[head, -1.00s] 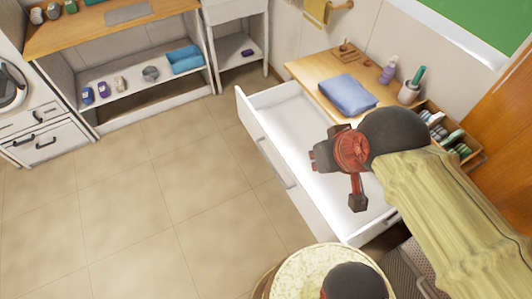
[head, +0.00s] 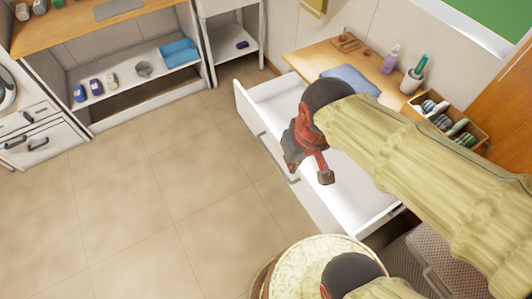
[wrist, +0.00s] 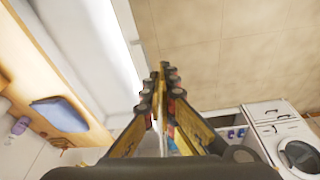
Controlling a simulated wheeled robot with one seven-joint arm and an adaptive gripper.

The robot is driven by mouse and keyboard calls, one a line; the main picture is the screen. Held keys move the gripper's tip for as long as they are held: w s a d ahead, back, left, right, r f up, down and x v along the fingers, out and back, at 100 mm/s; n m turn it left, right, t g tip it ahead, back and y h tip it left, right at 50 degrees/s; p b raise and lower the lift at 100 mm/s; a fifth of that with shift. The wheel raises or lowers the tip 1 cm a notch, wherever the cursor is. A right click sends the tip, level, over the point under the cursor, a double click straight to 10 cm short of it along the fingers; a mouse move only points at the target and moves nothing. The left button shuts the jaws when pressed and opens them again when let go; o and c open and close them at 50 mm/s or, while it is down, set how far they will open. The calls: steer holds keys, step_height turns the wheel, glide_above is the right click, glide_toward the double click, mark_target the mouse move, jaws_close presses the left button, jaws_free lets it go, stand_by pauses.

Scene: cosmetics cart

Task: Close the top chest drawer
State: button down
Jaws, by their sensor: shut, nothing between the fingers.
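The top chest drawer (head: 343,203) is pulled far out of the chest and looks empty. Its white front panel and handle (head: 282,158) face the floor on the left. In the wrist view the drawer (wrist: 92,40) runs along the left, with its front edge close to my fingers. My gripper (wrist: 163,80) is shut and empty. The wooden chest top (head: 310,62) is behind the drawer.
A folded blue cloth (head: 350,79), a purple bottle (head: 390,60), a cup (head: 411,82) and a wooden box of small items (head: 470,135) stand on the chest top. A round stool-like top (head: 312,262) is at the bottom. The tiled floor (head: 150,190) on the left is clear.

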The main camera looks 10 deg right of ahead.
steer(key=w+a+f+n+g+h+b, duration=0.1)
steer(key=w+a+f+n+h+b, duration=0.3)
steer(key=f, duration=1.1)
steer(key=w+a+f+n+g+h, duration=0.1)
steer(key=w+a+f+n+h, duration=0.35)
steer(key=f, duration=1.05)
steer(key=w+a+f+n+g+h+b, duration=0.15)
steer(key=w+f+n+h, duration=0.5)
steer(key=f, duration=0.85)
steer(key=n+t+h, duration=0.3)
steer(key=n+t, duration=0.2)
steer(key=t, duration=0.1)
glide_toward(272, 149)
steer(key=b+x, duration=0.3)
steer(key=x, duration=0.3)
steer(key=shift+s+d+r, duration=0.1)
steer(key=shift+d, duration=0.35)
steer(key=shift+r, duration=0.1)
